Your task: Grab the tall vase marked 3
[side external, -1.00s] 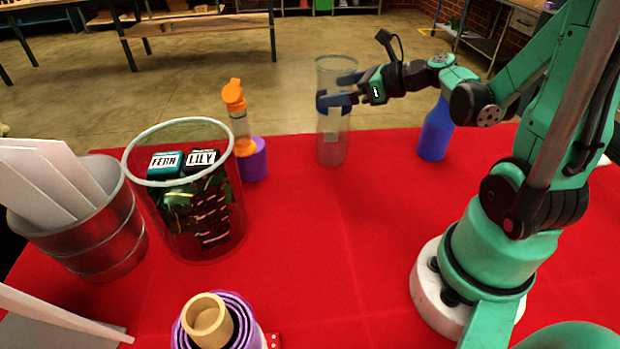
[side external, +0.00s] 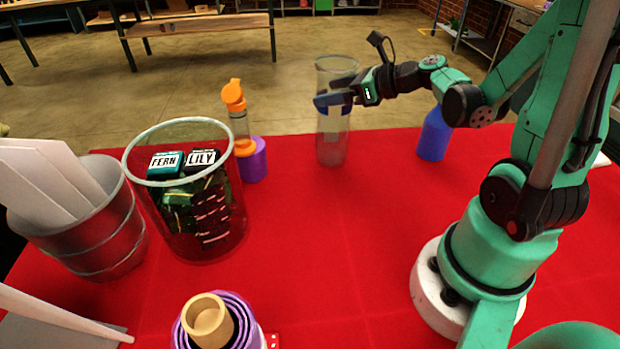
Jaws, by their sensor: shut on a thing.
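A tall clear vase (side external: 333,135) stands upright on the red cloth near its far edge. My gripper (side external: 335,101) comes from the right and is shut on the vase at about mid-height, with its blue-tipped fingers around it. The number 3 cannot be read on the vase from this side. A pale patch shows through its lower wall.
A blue bottle (side external: 435,134) stands to the right. An orange-capped bottle (side external: 240,122) and a purple cup (side external: 254,160) stand left, behind a large clear container (side external: 140,200) holding FERN and LILY packets. A metal bucket (side external: 105,235) and nested purple pots (side external: 240,325) are nearer. The middle cloth is clear.

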